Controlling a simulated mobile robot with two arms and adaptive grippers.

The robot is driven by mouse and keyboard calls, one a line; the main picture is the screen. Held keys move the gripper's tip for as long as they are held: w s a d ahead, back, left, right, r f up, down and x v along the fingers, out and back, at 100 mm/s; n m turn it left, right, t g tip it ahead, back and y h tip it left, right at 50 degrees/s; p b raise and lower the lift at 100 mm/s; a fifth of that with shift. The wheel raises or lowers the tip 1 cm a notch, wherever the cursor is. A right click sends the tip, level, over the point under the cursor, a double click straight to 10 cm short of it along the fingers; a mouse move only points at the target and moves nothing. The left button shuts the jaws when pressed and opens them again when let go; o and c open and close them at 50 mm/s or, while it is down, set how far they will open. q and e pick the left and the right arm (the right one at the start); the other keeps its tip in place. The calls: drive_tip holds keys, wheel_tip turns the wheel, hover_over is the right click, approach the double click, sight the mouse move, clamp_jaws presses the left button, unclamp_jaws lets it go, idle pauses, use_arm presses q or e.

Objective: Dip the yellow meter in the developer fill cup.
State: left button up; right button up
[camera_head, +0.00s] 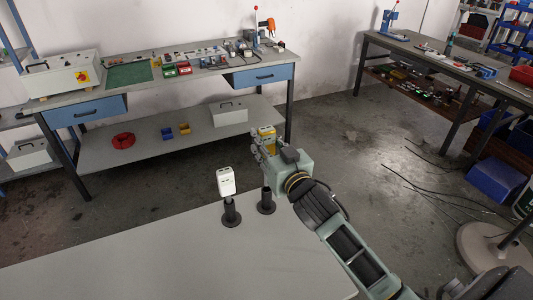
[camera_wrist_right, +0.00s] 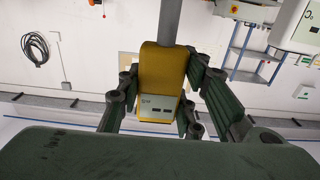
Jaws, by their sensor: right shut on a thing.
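The yellow meter (camera_head: 265,130) is held in my right gripper (camera_head: 262,145), above the near grey table. In the right wrist view the yellow meter (camera_wrist_right: 162,72) sits between the two dark fingers of my gripper (camera_wrist_right: 160,95), with a small display panel facing the camera. A grey rod (camera_wrist_right: 169,22) runs from the meter to the top edge; I cannot tell whether it belongs to the meter. My left gripper is out of sight. I cannot make out the developer fill cup in either view.
On the near table (camera_head: 130,250), a white meter (camera_head: 226,181) stands on a black holder (camera_head: 231,213). A second black holder (camera_head: 267,201) shows no meter on it. A workbench (camera_head: 200,75) with small items stands behind; another (camera_head: 440,58) is at the right.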

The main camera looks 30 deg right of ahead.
drive_tip(key=shift+r+p, duration=5.1)
drive_tip(key=shift+r, duration=0.15)
drive_tip(key=shift+f, duration=0.2)
